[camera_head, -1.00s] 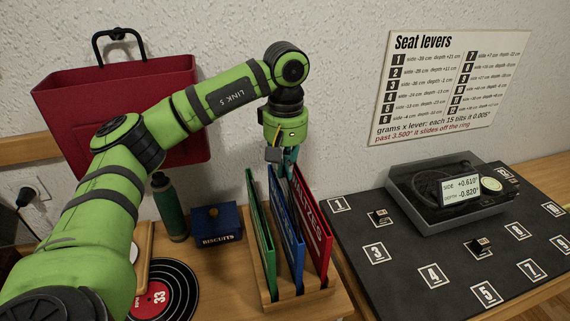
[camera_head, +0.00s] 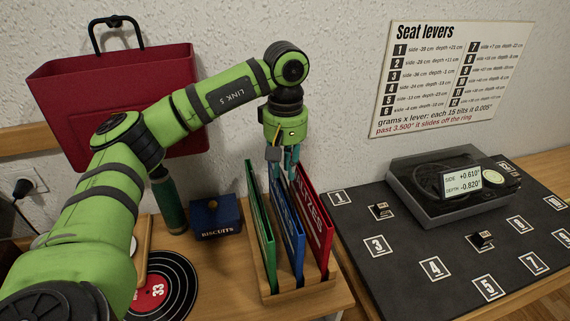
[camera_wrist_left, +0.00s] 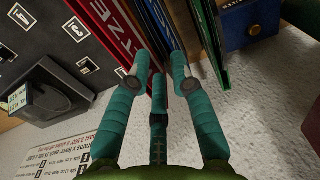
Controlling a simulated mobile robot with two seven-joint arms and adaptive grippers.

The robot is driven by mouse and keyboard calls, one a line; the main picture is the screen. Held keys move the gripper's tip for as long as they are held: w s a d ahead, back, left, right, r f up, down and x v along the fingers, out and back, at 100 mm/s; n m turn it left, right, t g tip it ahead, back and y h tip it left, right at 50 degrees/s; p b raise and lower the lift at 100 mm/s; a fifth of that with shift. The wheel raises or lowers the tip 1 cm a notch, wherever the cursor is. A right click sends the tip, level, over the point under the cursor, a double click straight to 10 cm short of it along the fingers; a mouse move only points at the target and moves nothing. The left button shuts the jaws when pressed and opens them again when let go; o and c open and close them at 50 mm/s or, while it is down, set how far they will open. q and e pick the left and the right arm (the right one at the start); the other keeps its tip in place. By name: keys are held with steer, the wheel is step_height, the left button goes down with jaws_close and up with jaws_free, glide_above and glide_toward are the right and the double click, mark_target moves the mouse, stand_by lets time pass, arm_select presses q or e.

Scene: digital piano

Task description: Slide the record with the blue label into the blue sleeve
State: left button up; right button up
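The blue sleeve (camera_head: 287,232) stands upright in a wooden rack (camera_head: 318,298), between a green sleeve (camera_head: 260,225) and a red sleeve (camera_head: 314,222). My left gripper (camera_head: 284,166) is just above the rear top of the blue sleeve, fingers down, spread and apart. In the left wrist view the fingers (camera_wrist_left: 160,82) are open over the top edges of the blue sleeve (camera_wrist_left: 155,18) and the red sleeve (camera_wrist_left: 110,25). I cannot make out a record with a blue label; whether one is inside the blue sleeve is hidden. My right gripper is not in view.
A black record with a red label (camera_head: 153,292) lies at the left, partly behind my arm. A green flask (camera_head: 168,205) and a blue biscuits tin (camera_head: 215,218) stand behind. The turntable (camera_head: 445,205) sits on a dark numbered board at the right. A red holder (camera_head: 120,100) hangs behind.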

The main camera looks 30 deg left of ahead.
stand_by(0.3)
arm_select(q)
step_height(320, 180, up, 5)
steer(key=p, duration=0.4)
steer(key=shift+r, duration=0.15)
stand_by(0.4)
step_height(320, 180, up, 12)
stand_by(0.5)
stand_by(0.6)
